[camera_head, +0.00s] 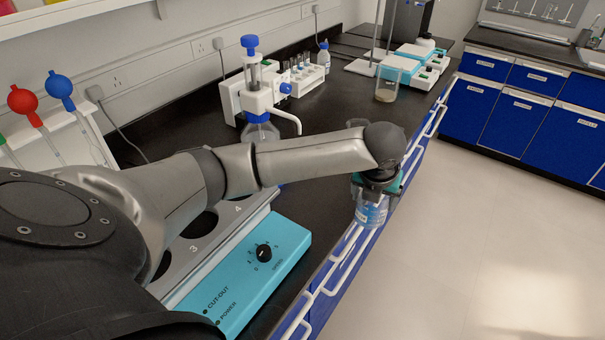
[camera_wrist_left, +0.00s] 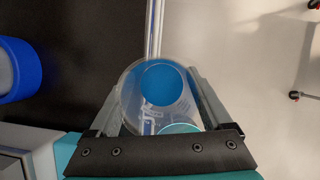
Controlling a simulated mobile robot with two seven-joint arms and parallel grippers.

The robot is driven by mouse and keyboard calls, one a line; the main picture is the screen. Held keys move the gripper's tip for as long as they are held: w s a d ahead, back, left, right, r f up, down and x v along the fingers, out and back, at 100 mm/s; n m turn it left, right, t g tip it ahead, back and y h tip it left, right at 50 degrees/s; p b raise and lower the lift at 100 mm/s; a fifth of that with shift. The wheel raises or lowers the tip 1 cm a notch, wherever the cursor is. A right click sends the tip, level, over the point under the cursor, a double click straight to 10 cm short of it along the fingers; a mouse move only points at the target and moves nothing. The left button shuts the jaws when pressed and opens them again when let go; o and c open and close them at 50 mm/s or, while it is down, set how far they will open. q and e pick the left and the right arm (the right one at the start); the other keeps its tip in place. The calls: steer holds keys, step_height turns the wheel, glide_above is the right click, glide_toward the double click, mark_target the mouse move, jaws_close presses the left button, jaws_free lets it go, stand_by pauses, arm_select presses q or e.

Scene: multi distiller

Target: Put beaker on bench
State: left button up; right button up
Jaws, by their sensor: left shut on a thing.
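A clear glass beaker (camera_head: 371,212) with blue contents hangs in my left gripper (camera_head: 377,187), at the front edge of the black bench (camera_head: 318,130). In the left wrist view the beaker (camera_wrist_left: 133,88) sits between the two fingers of the gripper (camera_wrist_left: 160,98), its mouth facing the camera and a blue disc showing inside. The gripper is shut on it. The beaker overlaps the bench edge and white rail in both views. Whether its base touches anything cannot be told. My right gripper is not in view.
A teal-fronted water bath (camera_head: 262,262) stands left of the beaker. A blue-topped dispenser bottle (camera_head: 259,130) and a tube rack (camera_head: 308,78) stand at the wall. Another beaker (camera_head: 387,88) and balances stand farther back. Bare bench lies between. White rails run along the front edge.

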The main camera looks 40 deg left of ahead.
arm_select(q)
steer(key=a, duration=0.6)
steer(key=s+a+b, duration=0.1)
steer(key=a, duration=0.5)
steer(key=s+a+b, duration=0.1)
steer(key=a, duration=0.4)
steer(key=shift+a, duration=0.4)
steer(key=shift+f+b, duration=0.55)
steer(key=shift+f, duration=1.25)
steer(key=shift+r, duration=0.1)
steer(key=o, duration=1.2)
steer(key=shift+o, duration=0.2)
steer(key=p+v, duration=0.3)
steer(key=v, duration=0.9)
